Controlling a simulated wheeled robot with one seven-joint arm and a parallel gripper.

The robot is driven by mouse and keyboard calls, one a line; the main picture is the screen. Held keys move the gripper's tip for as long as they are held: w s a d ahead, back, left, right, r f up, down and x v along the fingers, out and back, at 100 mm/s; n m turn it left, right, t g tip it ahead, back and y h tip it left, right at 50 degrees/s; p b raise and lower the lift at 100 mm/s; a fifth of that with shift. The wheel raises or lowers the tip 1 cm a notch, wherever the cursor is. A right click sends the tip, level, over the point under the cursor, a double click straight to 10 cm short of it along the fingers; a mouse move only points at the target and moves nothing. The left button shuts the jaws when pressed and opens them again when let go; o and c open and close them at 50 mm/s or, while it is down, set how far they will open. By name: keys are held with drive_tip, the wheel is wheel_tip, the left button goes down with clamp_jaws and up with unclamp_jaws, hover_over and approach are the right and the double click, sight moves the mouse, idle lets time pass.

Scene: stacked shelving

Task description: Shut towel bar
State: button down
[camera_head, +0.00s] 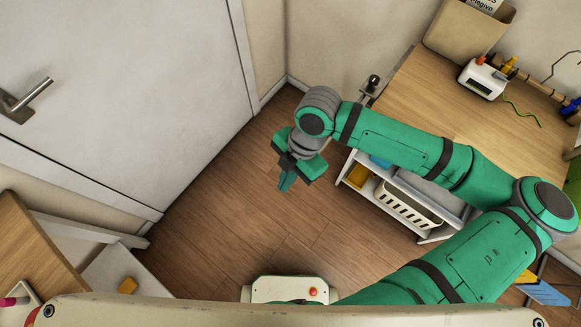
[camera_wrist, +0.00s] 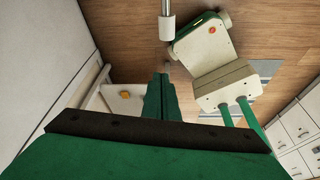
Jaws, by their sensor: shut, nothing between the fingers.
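No towel bar can be made out for certain. A dark round-ended metal fitting (camera_head: 373,83) sticks out at the left back corner of the desk and may be part of it. My gripper (camera_head: 286,181) hangs over the open floor, left of the desk and apart from the fitting. In the wrist view its green fingers (camera_wrist: 158,97) are together with nothing between them.
The wooden desk (camera_head: 425,105) carries a white clock (camera_head: 482,80) and a beige bin (camera_head: 468,28). A white basket (camera_head: 408,208) sits on the shelf below. A white door (camera_head: 115,90) with a metal handle (camera_head: 27,101) is at left. A wooden-topped unit (camera_head: 28,250) stands lower left. Floor between is clear.

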drive_tip(key=shift+w+d+f, duration=0.9)
drive_tip(key=shift+w+d, duration=0.25)
drive_tip(key=shift+d, duration=0.05)
